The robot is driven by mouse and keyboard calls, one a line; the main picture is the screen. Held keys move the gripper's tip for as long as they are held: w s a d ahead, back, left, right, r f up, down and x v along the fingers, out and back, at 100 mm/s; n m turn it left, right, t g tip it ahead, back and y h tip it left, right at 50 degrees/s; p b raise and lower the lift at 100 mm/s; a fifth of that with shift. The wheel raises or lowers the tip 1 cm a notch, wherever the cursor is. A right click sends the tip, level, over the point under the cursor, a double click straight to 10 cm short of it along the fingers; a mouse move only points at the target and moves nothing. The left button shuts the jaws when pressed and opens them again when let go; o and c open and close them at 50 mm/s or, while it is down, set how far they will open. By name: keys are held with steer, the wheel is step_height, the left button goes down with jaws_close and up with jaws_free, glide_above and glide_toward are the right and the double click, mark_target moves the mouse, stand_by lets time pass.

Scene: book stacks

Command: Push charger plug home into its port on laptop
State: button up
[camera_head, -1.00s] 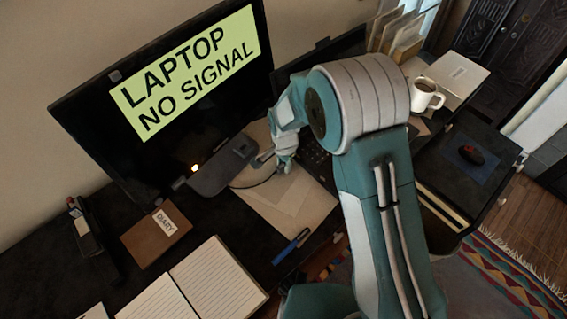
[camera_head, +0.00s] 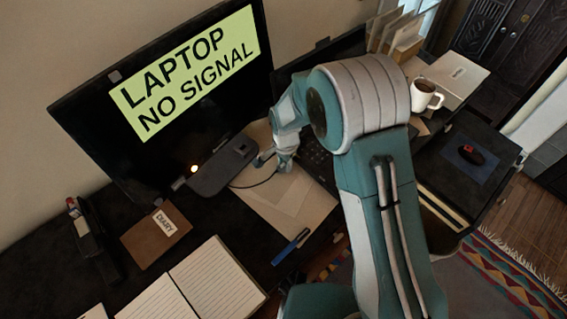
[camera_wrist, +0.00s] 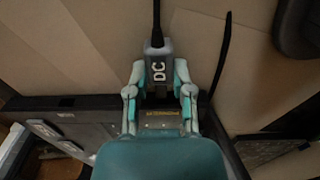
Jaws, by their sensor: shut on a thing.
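My gripper (camera_head: 276,160) is beside the left side of the laptop. In the wrist view my gripper (camera_wrist: 160,92) is shut on the charger plug (camera_wrist: 158,66), a grey block marked DC with a black cord (camera_wrist: 157,22) running up from it. The plug's far end points at the edge of the laptop (camera_wrist: 80,104). The port and the plug's tip are hidden by the gripper, so I cannot tell how deep the plug sits. In the head view the laptop keyboard (camera_head: 318,164) is partly behind my arm.
A monitor (camera_head: 165,95) reads "LAPTOP NO SIGNAL", its base (camera_head: 222,168) left of my gripper. Papers (camera_head: 285,200) and a blue pen (camera_head: 291,246) lie in front. A diary (camera_head: 156,236) and open notebook (camera_head: 215,285) are at left. A white mug (camera_head: 424,97) stands at right.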

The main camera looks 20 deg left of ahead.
steer(key=shift+w+d, duration=0.4)
steer(key=shift+w, duration=0.2)
steer(key=shift+w+d, duration=0.35)
steer(key=shift+w, duration=0.2)
steer(key=o, duration=0.9)
step_height(320, 180, up, 12)
steer(key=shift+f, duration=0.1)
stand_by(0.5)
